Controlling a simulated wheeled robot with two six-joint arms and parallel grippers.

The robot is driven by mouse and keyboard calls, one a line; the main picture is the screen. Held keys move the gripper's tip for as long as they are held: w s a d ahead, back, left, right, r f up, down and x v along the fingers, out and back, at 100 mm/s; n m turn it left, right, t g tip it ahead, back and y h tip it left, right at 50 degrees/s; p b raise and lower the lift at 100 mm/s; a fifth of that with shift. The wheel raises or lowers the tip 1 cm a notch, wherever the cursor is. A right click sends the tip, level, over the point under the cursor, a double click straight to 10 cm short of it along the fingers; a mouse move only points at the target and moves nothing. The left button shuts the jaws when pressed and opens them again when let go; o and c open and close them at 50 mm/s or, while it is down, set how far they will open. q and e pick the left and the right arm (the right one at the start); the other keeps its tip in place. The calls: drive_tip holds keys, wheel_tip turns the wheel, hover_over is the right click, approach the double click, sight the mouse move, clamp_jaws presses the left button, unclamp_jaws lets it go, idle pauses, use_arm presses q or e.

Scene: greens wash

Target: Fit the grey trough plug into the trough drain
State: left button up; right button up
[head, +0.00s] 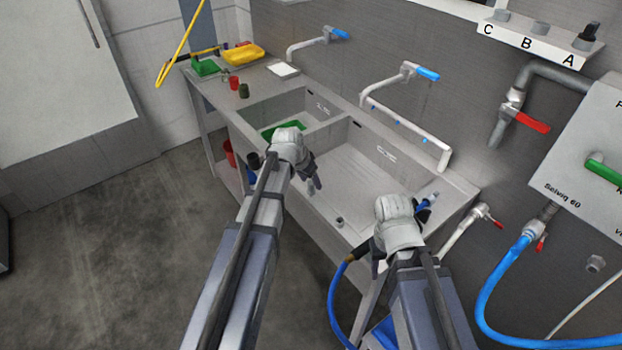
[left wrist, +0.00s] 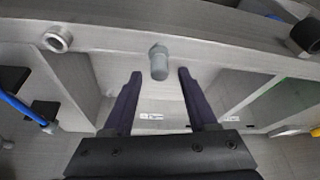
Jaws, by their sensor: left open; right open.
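The grey plug (left wrist: 158,62) shows in the left wrist view as a short grey peg with a narrower top, at the trough's front rim. My left gripper (head: 312,185) is open over the front rim; its fingers (left wrist: 157,88) stand apart with the plug in line with the gap between them, no contact visible. In the head view I cannot clearly tell the plug from the fingertips. The trough (head: 352,170) has two basins.
A small grey ring-like fitting (head: 340,222) sits on the front rim and also shows in the left wrist view (left wrist: 57,39). A green item (head: 283,129) is in the left basin. A blue hose (head: 333,300) hangs near my right arm. Taps (head: 408,72) line the wall.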

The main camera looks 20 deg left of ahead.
use_arm(q)
drive_tip(key=p+v, duration=0.9)
drive_tip(key=v, duration=0.1)
drive_tip(key=s+d+g+y, duration=0.1)
drive_tip(key=s+d+g, duration=0.1)
drive_tip(key=s+d, duration=0.5)
drive_tip(key=s+d+f+g+y, duration=0.1)
drive_tip(key=s+d+g+y, duration=0.1)
drive_tip(key=s+d, duration=0.6)
drive_tip(key=s, duration=0.5)
drive_tip(key=shift+f+n+g, duration=0.15)
drive_tip(key=shift+n+g, duration=0.15)
drive_tip(key=shift+n, duration=0.1)
wheel_tip(320, 180, down, 6)
drive_tip(key=b, duration=0.6)
